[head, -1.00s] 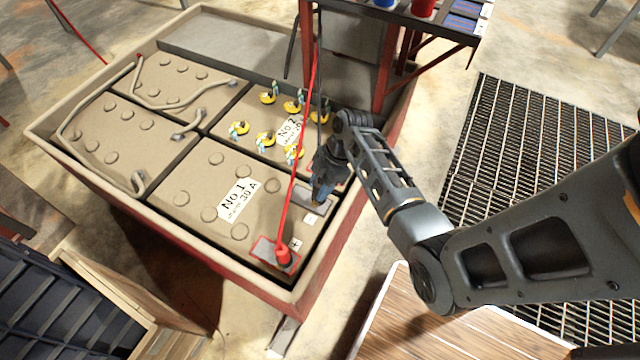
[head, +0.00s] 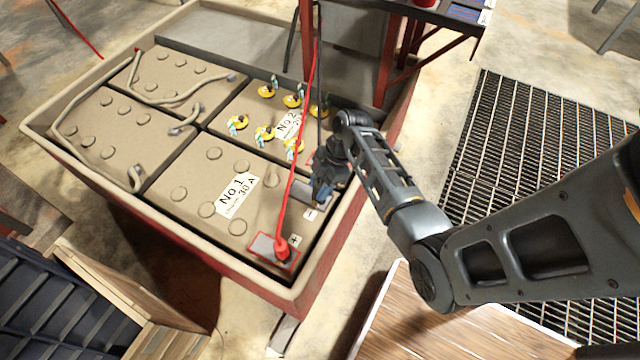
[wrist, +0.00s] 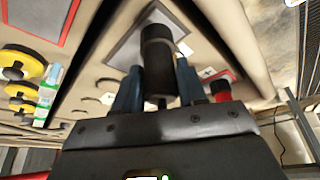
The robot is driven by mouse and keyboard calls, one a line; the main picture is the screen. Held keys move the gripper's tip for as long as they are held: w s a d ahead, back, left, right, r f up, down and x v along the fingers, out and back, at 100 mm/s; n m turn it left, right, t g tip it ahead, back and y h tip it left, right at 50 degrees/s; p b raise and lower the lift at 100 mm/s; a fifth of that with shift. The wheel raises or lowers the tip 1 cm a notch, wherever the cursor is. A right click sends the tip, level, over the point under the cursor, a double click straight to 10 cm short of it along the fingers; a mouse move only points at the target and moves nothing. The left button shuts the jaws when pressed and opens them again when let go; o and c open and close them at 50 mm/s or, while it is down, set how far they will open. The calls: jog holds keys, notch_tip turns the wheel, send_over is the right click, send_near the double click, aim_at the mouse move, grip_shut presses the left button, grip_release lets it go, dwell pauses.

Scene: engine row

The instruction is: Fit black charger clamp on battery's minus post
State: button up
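The black charger clamp (wrist: 157,60) is a dark cylinder between the two blue fingers of my gripper (wrist: 158,80), which look closed against its sides. In the head view my gripper (head: 322,190) is at the minus end of battery No. 1 (head: 190,185), over a grey plate (head: 308,190) beside the minus label (head: 309,214). The plate also shows behind the clamp in the wrist view (wrist: 128,52). The clamp's lower end and the post are hidden, so I cannot tell whether they touch. The red clamp (head: 282,248) sits on the plus plate, its cable rising.
Battery No. 2 with yellow caps (head: 264,134) lies behind No. 1. The crate's raised rim (head: 340,225) runs close to the right of my gripper. A red-framed stand (head: 388,60) rises behind. The black cable (head: 319,70) runs upward near the red one.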

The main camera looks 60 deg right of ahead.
jog(key=o, duration=0.5)
jog(key=v, duration=0.7)
jog(key=shift+d+r+p, duration=0.2)
jog(key=shift+r+p, duration=0.15)
jog(key=shift+p, duration=0.1)
jog(key=shift+s, duration=0.15)
